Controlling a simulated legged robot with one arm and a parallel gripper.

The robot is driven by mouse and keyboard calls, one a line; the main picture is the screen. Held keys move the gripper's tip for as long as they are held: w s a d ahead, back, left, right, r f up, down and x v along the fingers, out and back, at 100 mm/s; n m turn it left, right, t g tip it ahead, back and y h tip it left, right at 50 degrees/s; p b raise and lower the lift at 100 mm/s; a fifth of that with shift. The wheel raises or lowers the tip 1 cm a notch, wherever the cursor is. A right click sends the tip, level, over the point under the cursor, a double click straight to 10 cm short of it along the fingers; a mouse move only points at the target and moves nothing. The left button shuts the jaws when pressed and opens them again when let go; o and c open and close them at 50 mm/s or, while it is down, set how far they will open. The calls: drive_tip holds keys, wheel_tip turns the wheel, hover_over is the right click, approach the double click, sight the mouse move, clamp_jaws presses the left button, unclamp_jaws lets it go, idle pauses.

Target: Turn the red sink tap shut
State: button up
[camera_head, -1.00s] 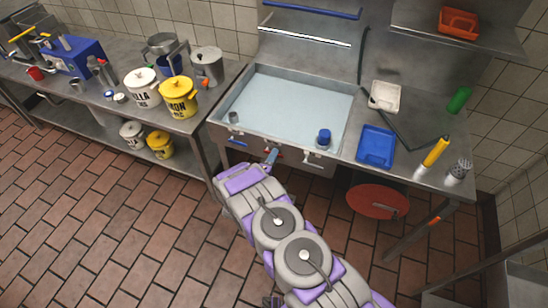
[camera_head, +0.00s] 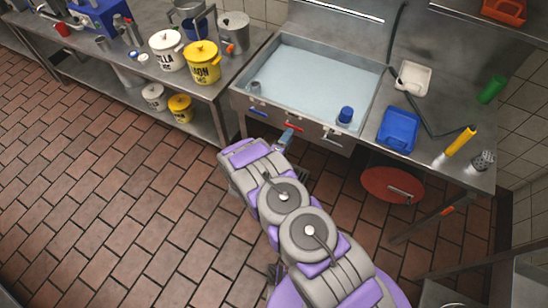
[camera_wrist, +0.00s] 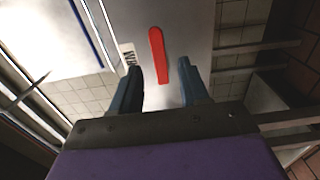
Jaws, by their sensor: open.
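The red tap handle (camera_head: 293,127) is a thin bar on the sink's front panel, between a blue handle (camera_head: 258,112) and a pale handle (camera_head: 332,140). In the wrist view the red handle (camera_wrist: 158,55) stands nearly upright against the grey panel, slightly tilted. My gripper (camera_head: 287,138) is just in front of and below it. In the wrist view my gripper (camera_wrist: 163,80) is open, with one blue-grey finger on each side of the lower end of the handle; no contact shows. The sink (camera_head: 315,75) looks filled with pale water.
A blue tray (camera_head: 398,130) lies on the counter to the right. A red disc (camera_head: 392,184) is under the counter. The tiled floor (camera_head: 110,200) at left is clear.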

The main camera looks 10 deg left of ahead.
drive_tip(key=p+v, duration=0.1)
drive_tip(key=v, duration=1.2)
drive_tip(key=shift+a, duration=0.2)
